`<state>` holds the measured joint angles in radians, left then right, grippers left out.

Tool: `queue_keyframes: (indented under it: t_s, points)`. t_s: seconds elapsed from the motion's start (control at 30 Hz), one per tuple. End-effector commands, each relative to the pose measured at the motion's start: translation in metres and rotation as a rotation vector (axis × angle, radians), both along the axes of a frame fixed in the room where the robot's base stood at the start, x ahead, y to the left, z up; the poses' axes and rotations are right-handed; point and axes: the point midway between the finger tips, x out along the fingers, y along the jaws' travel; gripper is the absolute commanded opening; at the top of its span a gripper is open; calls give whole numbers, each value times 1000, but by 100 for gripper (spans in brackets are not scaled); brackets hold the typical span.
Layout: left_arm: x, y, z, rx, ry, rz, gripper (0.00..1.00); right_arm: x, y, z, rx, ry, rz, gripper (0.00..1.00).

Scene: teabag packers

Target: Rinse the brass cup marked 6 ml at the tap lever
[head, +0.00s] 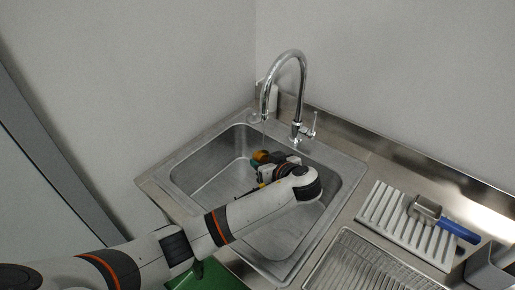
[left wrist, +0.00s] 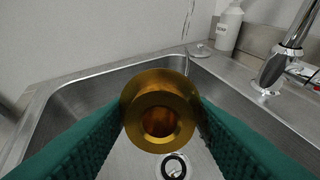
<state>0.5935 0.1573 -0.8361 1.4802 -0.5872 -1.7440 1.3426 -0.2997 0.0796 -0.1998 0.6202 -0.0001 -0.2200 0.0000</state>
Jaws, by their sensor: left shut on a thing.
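The brass cup (head: 261,156) is held by my left gripper (head: 264,166) inside the sink, below the tap spout. In the left wrist view the brass cup (left wrist: 160,112) sits between my green finger pads, its round opening facing the camera; no marking is readable. The chrome tap (head: 293,54) arches over the sink, with its lever (head: 314,124) at its right side. A thin stream of water (left wrist: 188,35) falls just behind the cup in the left wrist view; I cannot tell whether it enters the cup. My right gripper is not in view.
The steel sink (head: 190,176) has raised rims around the gripper, and its drain (left wrist: 174,167) shows below the cup. A ribbed rack (head: 385,210) at right holds a metal scoop with a blue handle (head: 459,231).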

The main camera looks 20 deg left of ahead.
Motion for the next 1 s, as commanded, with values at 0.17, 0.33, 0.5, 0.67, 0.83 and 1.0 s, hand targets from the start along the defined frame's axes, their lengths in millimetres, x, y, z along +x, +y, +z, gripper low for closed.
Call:
queue_keyframes:
  t_s: [0.17, 0.33, 0.5, 0.67, 0.83, 1.0]
  points:
    - [-15, -5, 1, -1, 2, 0, 23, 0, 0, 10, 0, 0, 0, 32]
    - [-28, -9, 1, -2, 1, -1, 23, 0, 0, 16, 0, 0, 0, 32]
    - [-40, -14, 1, -1, 0, -1, 23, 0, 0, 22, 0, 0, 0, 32]
    - [-48, -16, 1, -1, -1, 0, 23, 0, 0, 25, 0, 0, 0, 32]
    - [-49, -16, 0, -1, -1, 0, 23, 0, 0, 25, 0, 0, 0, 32]
    - [-49, -16, 0, -1, -1, 0, 23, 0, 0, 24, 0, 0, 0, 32]
